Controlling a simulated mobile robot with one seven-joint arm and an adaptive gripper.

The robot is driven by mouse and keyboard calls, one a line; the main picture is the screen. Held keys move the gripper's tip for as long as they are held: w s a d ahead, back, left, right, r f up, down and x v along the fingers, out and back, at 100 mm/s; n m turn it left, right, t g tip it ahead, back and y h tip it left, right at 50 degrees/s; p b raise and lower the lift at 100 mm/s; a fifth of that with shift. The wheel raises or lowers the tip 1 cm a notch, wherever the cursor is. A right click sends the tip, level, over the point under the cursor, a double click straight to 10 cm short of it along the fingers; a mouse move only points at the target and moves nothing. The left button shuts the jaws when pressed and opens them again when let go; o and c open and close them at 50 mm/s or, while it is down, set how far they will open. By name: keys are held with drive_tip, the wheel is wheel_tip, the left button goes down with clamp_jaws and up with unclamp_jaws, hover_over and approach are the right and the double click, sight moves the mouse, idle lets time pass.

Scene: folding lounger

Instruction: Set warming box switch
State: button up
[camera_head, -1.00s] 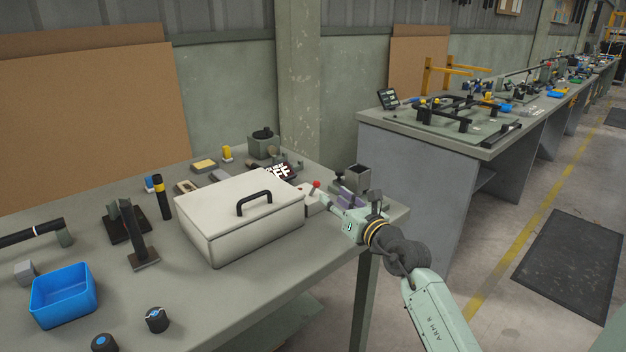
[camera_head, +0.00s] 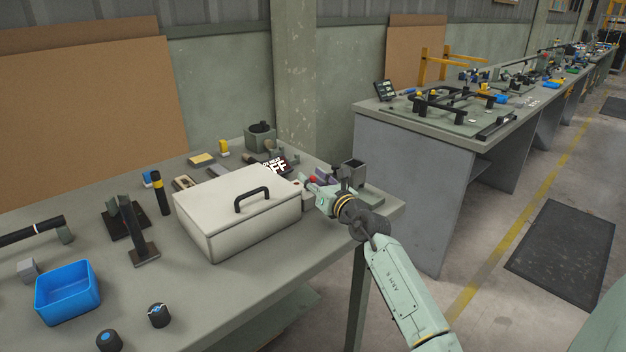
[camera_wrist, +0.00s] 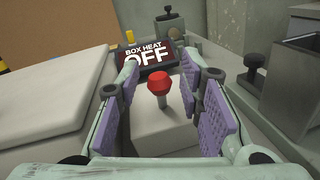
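The warming box (camera_head: 238,226) is a pale box with a black-handled lid, lid down, on the bench. At its right end is a pale switch housing (camera_wrist: 150,138) with a red-knobbed switch lever (camera_wrist: 159,87). Behind it a dark display (camera_wrist: 148,58) reads "BOX HEAT OFF"; it also shows in the head view (camera_head: 280,164). My gripper (camera_wrist: 161,100) is open, its purple pads on either side of the red knob with gaps, so it holds nothing. In the head view my gripper (camera_head: 312,188) is beside the box's right end, partly hiding the switch.
A grey open-topped holder (camera_head: 353,172) stands just right of my gripper, and shows at the right of the wrist view (camera_wrist: 292,68). A blue bin (camera_head: 68,292), black stands and knobs occupy the bench's left. The bench front right of the box is clear.

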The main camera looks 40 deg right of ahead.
clamp_jaws()
drive_tip(key=shift+r, duration=0.1)
idle(0.4)
drive_tip(key=shift+w+r+g+p, duration=0.25)
drive_tip(key=shift+w+g+p, duration=0.25)
drive_tip(key=shift+g, duration=0.4)
drive_tip(key=w+g, duration=0.1)
drive_tip(key=g, duration=0.2)
drive_tip(key=w+n+g, duration=0.1)
drive_tip(key=g, duration=0.1)
drive_tip(key=shift+w+a+r, duration=0.1)
drive_tip(key=shift+w+a, duration=0.05)
drive_tip(key=shift+w, duration=0.15)
drive_tip(key=shift+w+g, duration=0.55)
drive_tip(key=shift+g, duration=0.65)
drive_tip(key=shift+w+f+n+g+p, duration=0.15)
drive_tip(key=shift+w+f+g+p, duration=0.1)
drive_tip(key=shift+g, duration=0.3)
drive_tip(key=shift+w+f+n+g+p, duration=0.15)
drive_tip(key=shift+f+g+p, duration=0.05)
drive_tip(key=shift+g, duration=0.35)
